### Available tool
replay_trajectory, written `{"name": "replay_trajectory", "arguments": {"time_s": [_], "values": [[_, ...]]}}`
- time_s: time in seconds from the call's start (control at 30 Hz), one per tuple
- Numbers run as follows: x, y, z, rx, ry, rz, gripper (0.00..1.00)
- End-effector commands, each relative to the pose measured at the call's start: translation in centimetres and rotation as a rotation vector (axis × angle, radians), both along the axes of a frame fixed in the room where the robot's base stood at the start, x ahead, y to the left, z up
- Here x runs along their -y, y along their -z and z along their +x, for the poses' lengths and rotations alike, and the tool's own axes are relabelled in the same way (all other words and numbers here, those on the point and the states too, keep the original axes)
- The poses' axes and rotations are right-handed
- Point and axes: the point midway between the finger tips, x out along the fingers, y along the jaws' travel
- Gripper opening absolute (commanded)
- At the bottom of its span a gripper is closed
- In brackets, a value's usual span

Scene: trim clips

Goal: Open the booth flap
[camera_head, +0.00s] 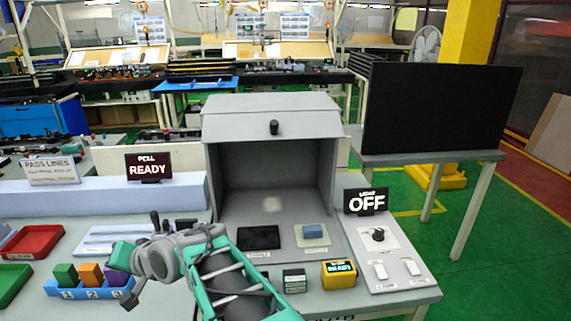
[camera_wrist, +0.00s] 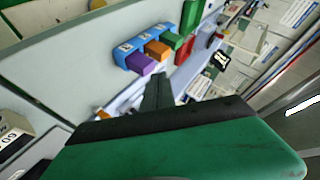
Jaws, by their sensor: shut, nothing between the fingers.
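The grey booth (camera_head: 212,165) stands on the bench in the middle of the head view, with its front open below. Its flap (camera_head: 235,124) is a grey sloped panel across the upper front, with a black knob (camera_head: 273,127) at its middle. The interior back wall and floor show under it. My gripper (camera_head: 128,299) is low at the left, well away from the booth and flap, near the coloured blocks. In the wrist view my gripper (camera_wrist: 158,88) is shut and empty. The booth is not recognisable in the wrist view.
A blue holder (camera_head: 70,292) carries green, orange and purple blocks at the left; it also shows in the wrist view (camera_wrist: 134,60). A switch panel (camera_head: 385,262) and OFF sign (camera_head: 366,201) stand right.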

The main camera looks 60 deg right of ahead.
Motion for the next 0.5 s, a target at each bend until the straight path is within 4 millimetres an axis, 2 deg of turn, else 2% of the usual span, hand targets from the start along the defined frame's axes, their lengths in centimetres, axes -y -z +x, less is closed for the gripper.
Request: {"name": "replay_trajectory", "arguments": {"time_s": [0.03, 0.07, 0.13, 0.17, 0.2, 0.27, 0.3, 0.4, 0.5], "values": [[4.1, 1.4, 2.1, 0.128, 0.143, 0.207, 0.0], [6.5, 0.6, 3.0, 0.221, 0.219, 0.355, 0.0], [13.4, -1.7, 3.2, 0.463, 0.373, 0.721, 0.0], [16.7, -2.6, 2.3, 0.572, 0.424, 0.883, 0.0], [21.2, -3.7, 0.2, 0.723, 0.474, 1.094, 0.0], [27.4, -4.9, -4.2, 0.942, 0.503, 1.376, 0.0], [30.5, -5.3, -7.2, 1.062, 0.497, 1.523, 0.0], [35.6, -5.5, -13.4, 1.282, 0.448, 1.769, 0.0], [37.7, -5.6, -16.6, 1.391, 0.402, 1.883, 0.0]]}}
